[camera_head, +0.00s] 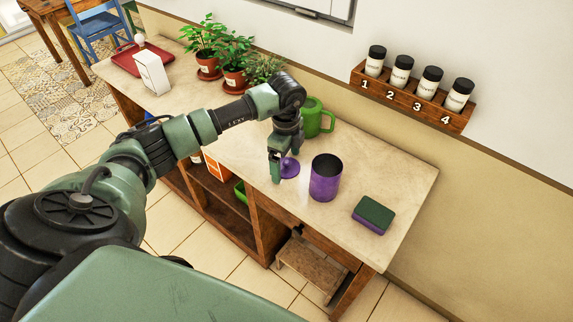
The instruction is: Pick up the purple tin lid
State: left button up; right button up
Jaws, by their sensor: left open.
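The purple tin lid (290,168) is a small round disc near the front edge of the shelf top. My left gripper (285,165) is open and points down at the lid, with one finger in front of it. The fingers partly hide the lid, and I cannot tell whether they touch it. The open purple tin (325,180) stands upright just right of the lid. My right gripper is not in view.
A green watering can (317,117) stands close behind my left gripper. A purple and green sponge (373,215) lies to the right. Potted plants (235,77), a white box (152,72) and a red tray (134,60) are farther left. A jar rack (412,97) hangs on the wall.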

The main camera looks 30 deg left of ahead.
pick_arm(q)
jog(key=c, duration=1.4)
jog(key=shift+c, duration=0.2)
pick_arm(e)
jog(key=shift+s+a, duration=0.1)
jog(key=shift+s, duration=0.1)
pick_arm(q)
jog(key=shift+r, duration=0.2)
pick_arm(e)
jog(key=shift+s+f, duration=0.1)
